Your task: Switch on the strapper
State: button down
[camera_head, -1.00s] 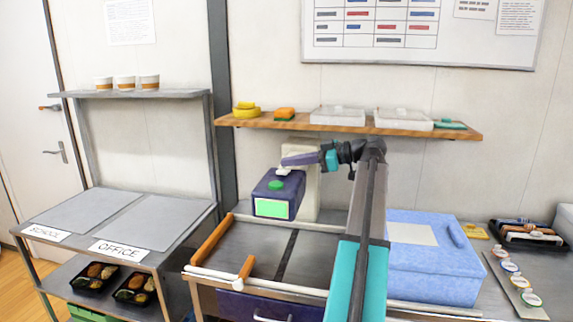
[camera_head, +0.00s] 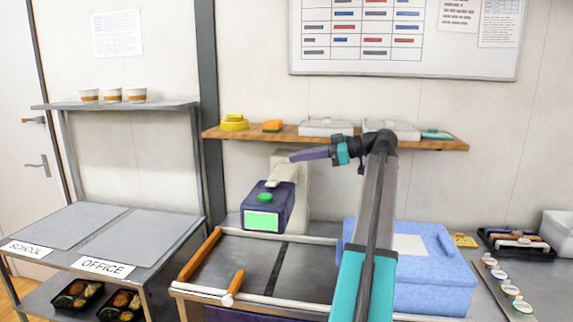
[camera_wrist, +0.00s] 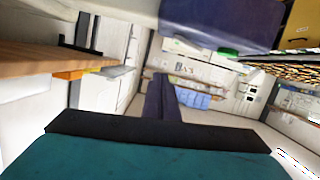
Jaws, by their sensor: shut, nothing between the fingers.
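The strapper (camera_head: 281,205) stands behind the steel worktop, a dark blue head on a cream column. A green button (camera_head: 265,197) is on its top and a lit green panel (camera_head: 262,221) faces the front. In the wrist view the dark blue head (camera_wrist: 222,20) is upside down at the top, with the green button (camera_wrist: 229,52) below it. My gripper (camera_head: 293,156) is shut and empty, its purple fingers pointing left above and right of the button, apart from it. A purple finger also shows in the wrist view (camera_wrist: 161,100).
A wooden shelf (camera_head: 335,143) with sponges and clear lids runs behind my arm. A blue box (camera_head: 440,275) stands right of my arm. A rack with SCHOOL and OFFICE signs (camera_head: 105,267) stands left, with food trays below and cups on its upper shelf.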

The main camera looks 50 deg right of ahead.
jog(key=shift+b+v, duration=0.3)
jog(key=shift+v, duration=1.7)
jog(key=shift+d, duration=0.1)
jog(key=shift+w+r, duration=0.1)
